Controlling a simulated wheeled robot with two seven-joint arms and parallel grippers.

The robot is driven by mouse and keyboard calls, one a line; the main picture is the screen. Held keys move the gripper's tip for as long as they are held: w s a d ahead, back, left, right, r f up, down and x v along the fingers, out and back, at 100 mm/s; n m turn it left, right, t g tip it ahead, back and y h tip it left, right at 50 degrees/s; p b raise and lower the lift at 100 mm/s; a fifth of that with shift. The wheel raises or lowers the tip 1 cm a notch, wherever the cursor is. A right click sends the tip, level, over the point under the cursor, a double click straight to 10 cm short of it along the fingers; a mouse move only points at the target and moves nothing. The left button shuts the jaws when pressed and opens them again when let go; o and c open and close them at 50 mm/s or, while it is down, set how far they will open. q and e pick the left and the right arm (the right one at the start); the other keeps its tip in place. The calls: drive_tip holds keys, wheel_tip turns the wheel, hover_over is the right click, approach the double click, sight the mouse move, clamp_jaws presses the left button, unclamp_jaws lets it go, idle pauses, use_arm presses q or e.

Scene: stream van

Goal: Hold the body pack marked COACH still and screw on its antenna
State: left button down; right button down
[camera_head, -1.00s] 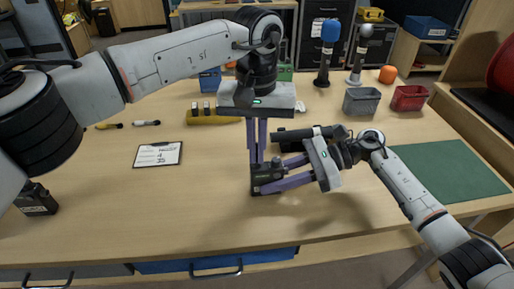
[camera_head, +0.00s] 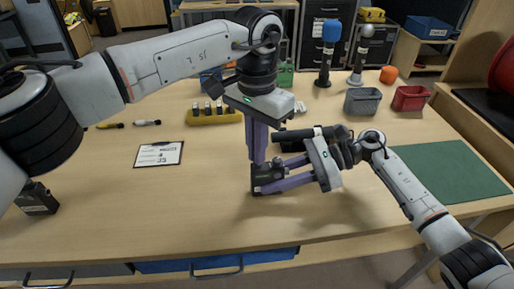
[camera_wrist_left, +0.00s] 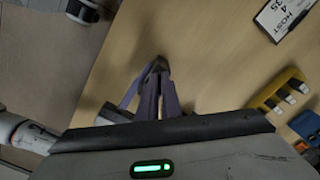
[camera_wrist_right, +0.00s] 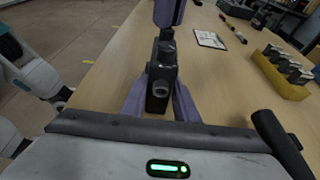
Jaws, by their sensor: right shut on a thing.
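The body pack (camera_head: 266,178) is a small dark box standing upright near the middle of the table; its marking is too small to read. My right gripper (camera_head: 270,180) comes in from the right and is shut on the pack, one purple finger on each side, as the right wrist view (camera_wrist_right: 160,85) also shows. My left gripper (camera_head: 260,163) points down directly above the pack's top. Its fingers are close together with a narrow gap, seen in the left wrist view (camera_wrist_left: 160,72). A dark threaded-looking stub tops the pack; the antenna is hidden among the left fingers.
A clipboard (camera_head: 158,154) lies left, with another dark pack (camera_head: 37,198) at the far left edge. Grey (camera_head: 362,101) and red (camera_head: 410,98) baskets and a green mat (camera_head: 450,170) are at right.

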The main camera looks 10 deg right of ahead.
use_arm(q)
drive_tip(key=c, duration=2)
unclamp_jaws()
drive_tip(key=shift+c, duration=0.2)
drive_tip(key=n, duration=0.4)
drive_tip(key=shift+n, duration=1.1)
drive_tip(key=shift+d+n, duration=0.1)
drive_tip(key=shift+n, duration=0.9)
drive_tip(key=n, duration=0.4)
